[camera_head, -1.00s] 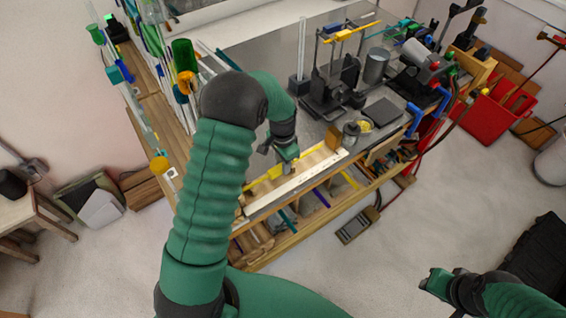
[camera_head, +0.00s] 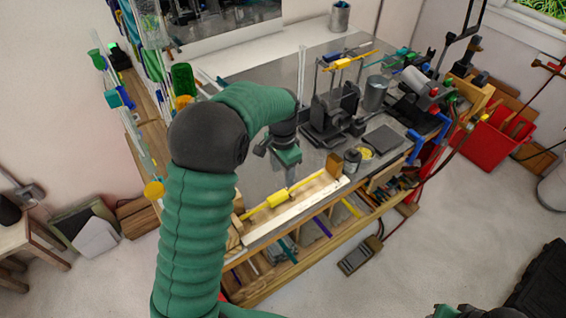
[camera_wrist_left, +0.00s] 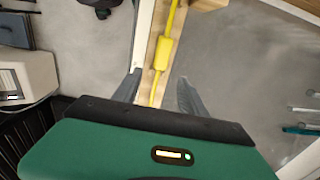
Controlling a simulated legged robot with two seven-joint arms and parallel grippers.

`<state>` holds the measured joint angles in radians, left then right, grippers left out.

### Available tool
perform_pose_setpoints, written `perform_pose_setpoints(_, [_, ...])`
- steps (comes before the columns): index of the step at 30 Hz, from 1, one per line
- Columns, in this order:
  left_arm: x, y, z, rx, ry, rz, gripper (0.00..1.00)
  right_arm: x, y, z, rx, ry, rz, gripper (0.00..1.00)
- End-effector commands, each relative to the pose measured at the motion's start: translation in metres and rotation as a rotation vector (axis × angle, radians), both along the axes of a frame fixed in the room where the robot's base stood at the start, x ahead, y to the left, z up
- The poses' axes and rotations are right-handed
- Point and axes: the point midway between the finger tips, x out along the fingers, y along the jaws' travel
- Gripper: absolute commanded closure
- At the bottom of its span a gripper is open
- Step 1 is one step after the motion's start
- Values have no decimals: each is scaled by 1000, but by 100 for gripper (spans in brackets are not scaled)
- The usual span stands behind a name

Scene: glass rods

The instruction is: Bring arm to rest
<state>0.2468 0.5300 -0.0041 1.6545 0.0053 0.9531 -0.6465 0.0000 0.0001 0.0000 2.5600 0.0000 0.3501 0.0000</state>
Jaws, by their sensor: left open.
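My left gripper (camera_head: 275,163) is open and empty, raised above the bench behind the wooden tray (camera_head: 318,190). In the left wrist view its two fingers (camera_wrist_left: 158,82) are spread apart. A yellow rod with a thicker yellow middle (camera_head: 277,198) lies along the tray, apart from the gripper. It also shows in the left wrist view (camera_wrist_left: 163,54), seen between and beyond the fingers. Only a small part of my right arm shows at the bottom right edge of the head view; its jaws cannot be made out.
A stand with another yellow rod (camera_head: 343,63) and a metal can (camera_head: 375,93) are on the bench behind and to the right. A rack with glass rods (camera_head: 120,95) stands at the left. A red crate (camera_head: 490,140) is at the right. The grey bench top is partly clear.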

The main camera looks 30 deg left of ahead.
Motion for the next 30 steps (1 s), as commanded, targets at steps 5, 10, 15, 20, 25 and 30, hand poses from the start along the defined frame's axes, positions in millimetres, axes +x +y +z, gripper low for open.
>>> perform_pose_setpoints(5, [1, 0, 44, 2, -4, 0, 50, 0, 0, -13, 0, 0, 0, 64])
perform_pose_setpoints(10, [1, 0, 66, 0, 0, 0, 50, 0, 0, -15, 0, 0, 0, 64])
perform_pose_setpoints(15, [0, 0, 69, -1, 1, 1, 50, 0, 0, -15, 0, 0, 0, 64])
perform_pose_setpoints(20, [-18, -25, 22, 5, -30, 59, 50, 0, 0, -43, 0, 0, 0, 64])
perform_pose_setpoints(25, [-78, -77, -72, -1, -128, 218, 50, 0, 0, -93, 0, 1, 0, 64])
perform_pose_setpoints(30, [-139, -108, -132, -32, -204, 348, 50, 0, 0, -120, 0, 0, 0, 64])
